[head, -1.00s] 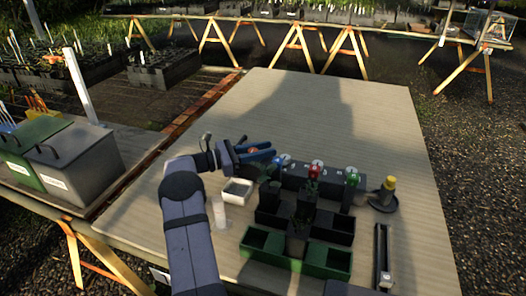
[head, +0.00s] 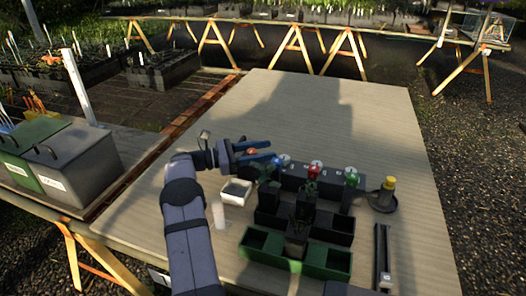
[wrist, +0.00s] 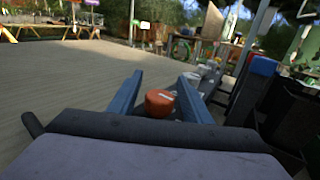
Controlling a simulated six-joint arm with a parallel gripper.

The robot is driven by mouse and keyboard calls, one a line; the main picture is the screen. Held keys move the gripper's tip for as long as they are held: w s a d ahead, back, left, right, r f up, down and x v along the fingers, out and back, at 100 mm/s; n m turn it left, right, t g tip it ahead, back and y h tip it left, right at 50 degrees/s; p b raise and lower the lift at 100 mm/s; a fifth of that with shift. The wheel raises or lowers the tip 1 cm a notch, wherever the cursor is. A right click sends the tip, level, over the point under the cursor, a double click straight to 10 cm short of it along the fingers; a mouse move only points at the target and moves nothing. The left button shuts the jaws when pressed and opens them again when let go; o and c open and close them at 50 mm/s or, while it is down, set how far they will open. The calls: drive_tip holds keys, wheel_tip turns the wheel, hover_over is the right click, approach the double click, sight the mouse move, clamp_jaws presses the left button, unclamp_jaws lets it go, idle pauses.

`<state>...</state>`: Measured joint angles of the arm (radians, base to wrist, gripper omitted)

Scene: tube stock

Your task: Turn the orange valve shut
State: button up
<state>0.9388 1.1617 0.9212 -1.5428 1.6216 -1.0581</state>
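The orange valve (wrist: 160,103) shows in the wrist view as a round cap with a pale mark on its top. It lies between the two blue fingers of my gripper (wrist: 160,82), with a visible gap on both sides. In the head view my gripper (head: 257,151) reaches in from the left, its fingers spread. The orange cap (head: 251,151) shows between them, at the left end of the valve row. The valve's lower part is hidden.
A blue valve (head: 284,160), a red valve (head: 316,167) and a green valve (head: 350,174) stand to the right. Black and green bins (head: 327,262) lie in front. A white tray (head: 236,192) sits under my arm's right side. The table behind is clear.

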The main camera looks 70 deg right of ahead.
drive_tip(key=shift+v, duration=3.65)
